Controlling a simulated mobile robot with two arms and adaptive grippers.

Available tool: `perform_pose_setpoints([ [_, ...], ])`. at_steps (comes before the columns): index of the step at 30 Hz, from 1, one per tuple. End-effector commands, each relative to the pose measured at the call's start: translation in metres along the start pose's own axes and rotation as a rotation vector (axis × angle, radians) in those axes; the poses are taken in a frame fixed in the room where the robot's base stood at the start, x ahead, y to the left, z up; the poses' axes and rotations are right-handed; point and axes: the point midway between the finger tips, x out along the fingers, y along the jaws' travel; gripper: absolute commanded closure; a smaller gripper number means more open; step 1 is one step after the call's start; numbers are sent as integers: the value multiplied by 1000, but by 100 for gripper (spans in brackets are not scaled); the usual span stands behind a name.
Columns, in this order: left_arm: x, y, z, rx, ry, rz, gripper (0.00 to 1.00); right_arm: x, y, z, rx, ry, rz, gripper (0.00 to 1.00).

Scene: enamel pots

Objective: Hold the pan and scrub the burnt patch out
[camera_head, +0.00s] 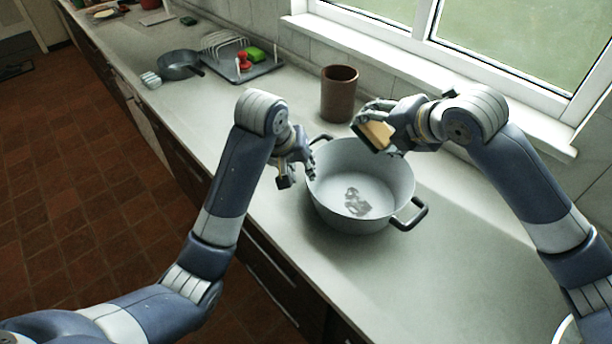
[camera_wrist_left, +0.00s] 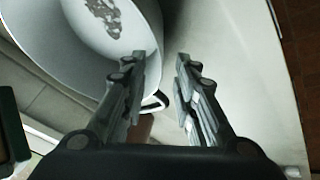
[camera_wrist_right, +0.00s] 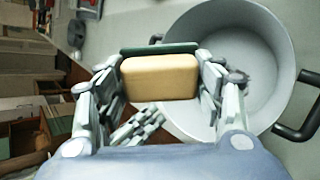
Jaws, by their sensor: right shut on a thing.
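The pale grey enamel pan (camera_head: 340,160) stands upright on the counter, with a dark burnt patch (camera_head: 358,202) on its inner floor. The patch also shows in the left wrist view (camera_wrist_left: 103,17). One dark handle (camera_head: 410,215) sticks out at its right. My left gripper (camera_head: 298,172) is open and empty at the pan's left side; in its wrist view, the pan's wall and a handle (camera_wrist_left: 156,102) lie left of and behind the fingers. My right gripper (camera_head: 380,130) is shut on a yellow sponge (camera_wrist_right: 160,78) with a green scouring side, above the pan's far rim.
A brown crock (camera_head: 339,95) stands behind the pan near the window wall. Farther left are a dish rack (camera_head: 240,70) with red and green items and a small dark pan (camera_head: 178,66).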

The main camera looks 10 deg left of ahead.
Motion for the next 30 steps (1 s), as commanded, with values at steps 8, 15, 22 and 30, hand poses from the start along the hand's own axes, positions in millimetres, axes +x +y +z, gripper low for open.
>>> perform_pose_setpoints([
  [8,56,-1,1,-1,-4,-3,73,0,0,0,0,0,1,68],
  [15,87,-1,0,-1,-2,-2,73,0,0,0,0,0,1,68],
  [22,96,-1,0,-1,0,-1,73,0,0,0,0,0,1,68],
  [30,96,-1,0,-1,1,-1,87,0,0,0,0,0,1,68],
])
